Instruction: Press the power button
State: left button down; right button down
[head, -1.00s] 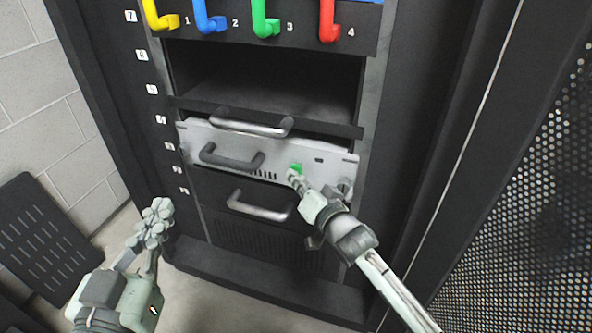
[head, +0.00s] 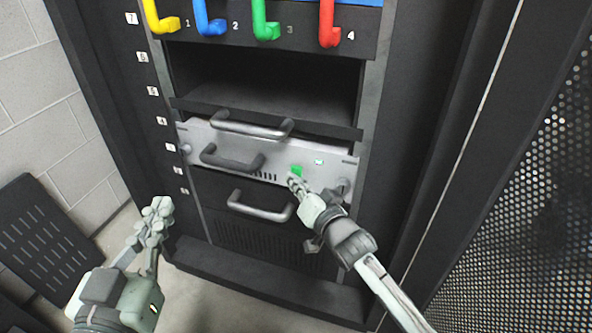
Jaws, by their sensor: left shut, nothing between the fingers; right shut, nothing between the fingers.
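Right of the button, a small indicator (head: 319,162) shows lit green. My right gripper (head: 294,181) is shut and empty, its tips just below the button; I cannot tell whether they touch it. The tips hide little of the button. My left gripper (head: 159,210) is shut and empty, low at the left, in front of the rack's left side and well away from the button.
Metal handles (head: 262,206) stick out around the unit. An open bay (head: 265,82) lies above it. Yellow, blue, green and red hooks (head: 328,28) hang at the top. A perforated door (head: 535,220) stands at the right. A slotted dark panel (head: 42,240) leans at the left.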

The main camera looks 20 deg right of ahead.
pick_arm(q)
jog(key=shift+r, duration=0.15)
pick_arm(e)
jog(key=shift+s+a, duration=0.15)
jog(key=shift+s, duration=0.1)
